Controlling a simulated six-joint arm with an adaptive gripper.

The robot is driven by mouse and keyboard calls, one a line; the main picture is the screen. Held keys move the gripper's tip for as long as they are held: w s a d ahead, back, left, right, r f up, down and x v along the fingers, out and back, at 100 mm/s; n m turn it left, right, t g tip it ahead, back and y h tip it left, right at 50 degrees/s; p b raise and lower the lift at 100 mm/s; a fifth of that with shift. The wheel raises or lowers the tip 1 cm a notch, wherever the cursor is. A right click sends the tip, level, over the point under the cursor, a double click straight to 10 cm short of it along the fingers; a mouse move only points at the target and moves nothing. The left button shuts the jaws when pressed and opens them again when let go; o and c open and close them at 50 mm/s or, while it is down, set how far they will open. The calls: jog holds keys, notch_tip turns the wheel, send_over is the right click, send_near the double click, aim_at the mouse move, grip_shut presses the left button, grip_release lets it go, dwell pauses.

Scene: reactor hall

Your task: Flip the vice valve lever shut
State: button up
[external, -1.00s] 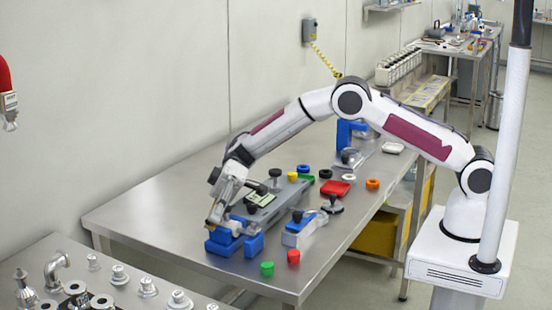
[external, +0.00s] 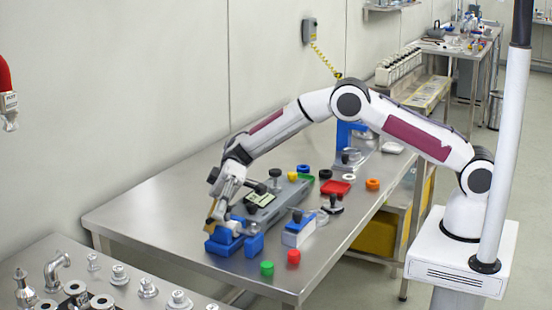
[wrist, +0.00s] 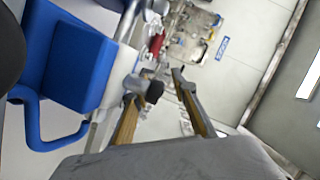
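The blue vice (external: 252,244) sits at the near end of the table, and its blue body (wrist: 72,65) fills the left of the wrist view. A small metal valve part with a black-tipped lever (wrist: 153,91) shows beside the vice in the wrist view. My gripper (external: 212,220) is at the vice's upper left side in the external view. In the wrist view my gripper (wrist: 157,105) has its two tan-edged fingers apart, with the black tip near the gap between them. I cannot tell whether a finger touches the lever. The lever is hidden or too small in the external view.
A grey fixture (external: 270,208) with black knobs lies just behind the vice. A blue-and-white block (external: 299,233) stands to the right. Green (external: 267,268) and red (external: 293,257) caps lie near the front edge. The table's left side is clear.

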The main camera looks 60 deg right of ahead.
jog(key=v, duration=1.2)
dwell(0.5)
